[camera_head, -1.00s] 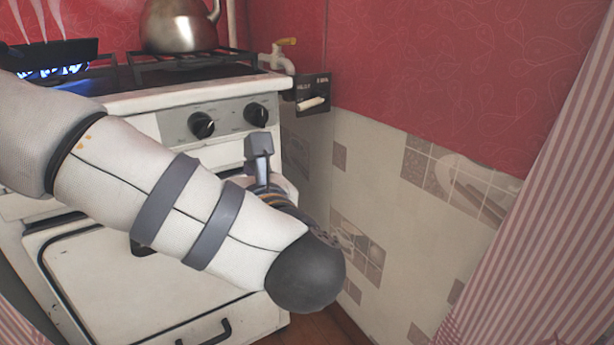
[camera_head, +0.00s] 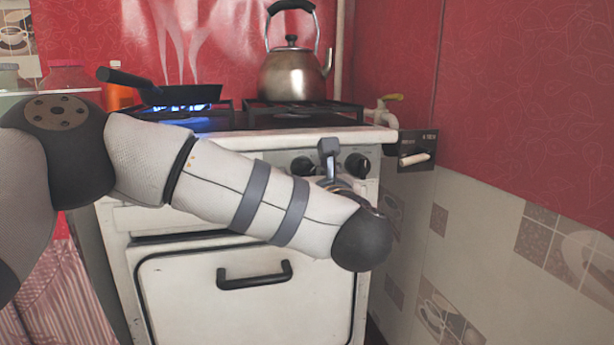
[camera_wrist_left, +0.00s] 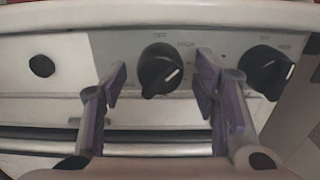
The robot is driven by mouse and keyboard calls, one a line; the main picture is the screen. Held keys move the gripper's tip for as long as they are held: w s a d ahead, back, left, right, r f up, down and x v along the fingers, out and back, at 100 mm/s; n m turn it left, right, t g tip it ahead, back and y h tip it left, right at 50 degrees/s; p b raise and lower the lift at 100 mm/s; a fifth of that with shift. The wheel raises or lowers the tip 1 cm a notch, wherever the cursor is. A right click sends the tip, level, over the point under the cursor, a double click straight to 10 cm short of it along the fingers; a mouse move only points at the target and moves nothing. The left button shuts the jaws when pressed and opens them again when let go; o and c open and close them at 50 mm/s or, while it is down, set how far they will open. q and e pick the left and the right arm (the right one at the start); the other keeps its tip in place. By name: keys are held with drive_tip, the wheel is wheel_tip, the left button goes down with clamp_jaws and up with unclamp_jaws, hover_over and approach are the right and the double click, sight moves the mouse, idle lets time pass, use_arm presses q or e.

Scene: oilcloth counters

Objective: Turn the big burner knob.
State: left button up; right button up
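Two large black knobs sit on the stove's front panel: a left one (camera_head: 303,166) and a right one (camera_head: 357,164). The left wrist view shows them as a middle knob (camera_wrist_left: 160,70) and a right knob (camera_wrist_left: 266,72), each with a white mark. I cannot tell which serves the big burner. My left gripper (camera_wrist_left: 160,82) is open and empty, its purple-padded fingers on either side of the middle knob in the picture. Contact does not show. My right gripper is not in view.
A frying pan (camera_head: 180,94) sits over a lit blue flame. A kettle (camera_head: 291,76) stands on the right grate. The oven handle (camera_head: 254,275) is below the arm. A tiled wall (camera_head: 470,240) closes in the right side, with a tap (camera_head: 385,108) and small box (camera_head: 416,150).

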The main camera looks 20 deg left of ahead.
use_arm(q)
drive_tip(key=c, duration=1.1)
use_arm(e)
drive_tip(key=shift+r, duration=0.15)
use_arm(q)
drive_tip(key=shift+r+m+p, duration=0.25)
drive_tip(key=shift+m+p, duration=0.55)
drive_tip(key=shift+p, duration=0.35)
drive_tip(key=m+p, duration=0.2)
drive_tip(key=p, duration=0.1)
drive_tip(key=shift+r+m, duration=0.1)
drive_tip(key=shift+m, duration=0.2)
drive_tip(key=m+p, duration=0.4)
drive_tip(key=shift+m, duration=0.3)
drive_tip(key=m+p, duration=0.4)
drive_tip(key=m, duration=0.1)
drive_tip(key=shift+a+f+m+p, duration=0.1)
drive_tip(key=shift+f+m+p, duration=0.1)
drive_tip(key=shift+m+p, duration=1.5)
use_arm(e)
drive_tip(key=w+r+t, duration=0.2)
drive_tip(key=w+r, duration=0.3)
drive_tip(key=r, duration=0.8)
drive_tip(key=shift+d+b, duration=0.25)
drive_tip(key=shift+b, duration=0.1)
use_arm(q)
drive_tip(key=shift+m, duration=0.5)
